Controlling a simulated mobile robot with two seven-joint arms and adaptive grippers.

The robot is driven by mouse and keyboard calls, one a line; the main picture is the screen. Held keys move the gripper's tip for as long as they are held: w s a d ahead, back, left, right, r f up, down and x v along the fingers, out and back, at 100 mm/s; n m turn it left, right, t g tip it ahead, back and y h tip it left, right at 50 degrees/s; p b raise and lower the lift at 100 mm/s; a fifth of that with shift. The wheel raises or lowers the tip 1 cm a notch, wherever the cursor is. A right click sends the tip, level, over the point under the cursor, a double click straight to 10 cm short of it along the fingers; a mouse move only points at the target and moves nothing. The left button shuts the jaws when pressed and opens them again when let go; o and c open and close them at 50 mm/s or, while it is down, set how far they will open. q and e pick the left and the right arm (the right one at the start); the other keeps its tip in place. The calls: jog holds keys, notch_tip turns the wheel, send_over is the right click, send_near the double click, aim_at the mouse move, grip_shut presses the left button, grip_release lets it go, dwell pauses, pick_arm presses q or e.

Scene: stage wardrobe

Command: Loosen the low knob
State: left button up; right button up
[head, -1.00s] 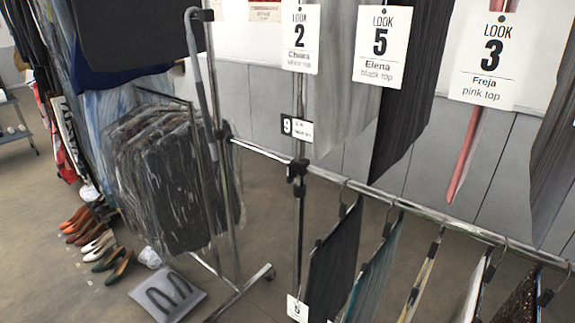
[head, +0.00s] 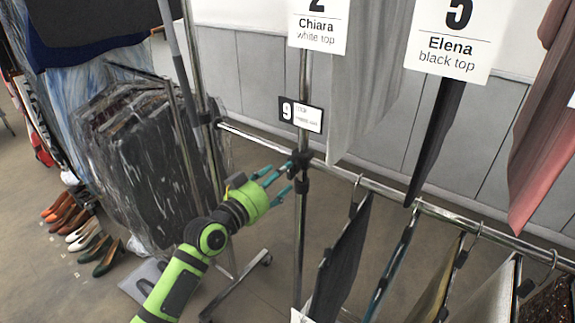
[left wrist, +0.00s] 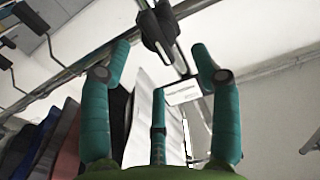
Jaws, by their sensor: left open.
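The low rail's black clamp (head: 303,160) sits where the chrome rail meets the upright pole. A dark knob-like part shows at this joint, but my fingers partly cover it in the head view, so its exact outline is hard to tell. In the left wrist view the black clamp (left wrist: 157,30) is ahead of my fingers at the top. My left gripper (head: 278,177) is green with teal fingers. It is open and empty, just left of the clamp, with its fingertips close to it. Whether they touch cannot be told. My right gripper is not in view.
Clothes hang from the low rail (head: 400,198) right of the pole. Tags "Chiara" (head: 320,30) and "Elena" (head: 448,45) hang above. A sign "9" (head: 300,115) is on the pole. Plastic-covered garments (head: 150,160) stand behind my arm; shoes (head: 85,235) line the floor left.

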pick_arm(q)
jog(key=shift+x, duration=2.2)
jog(key=shift+a, duration=0.15)
jog(key=c, duration=1.1)
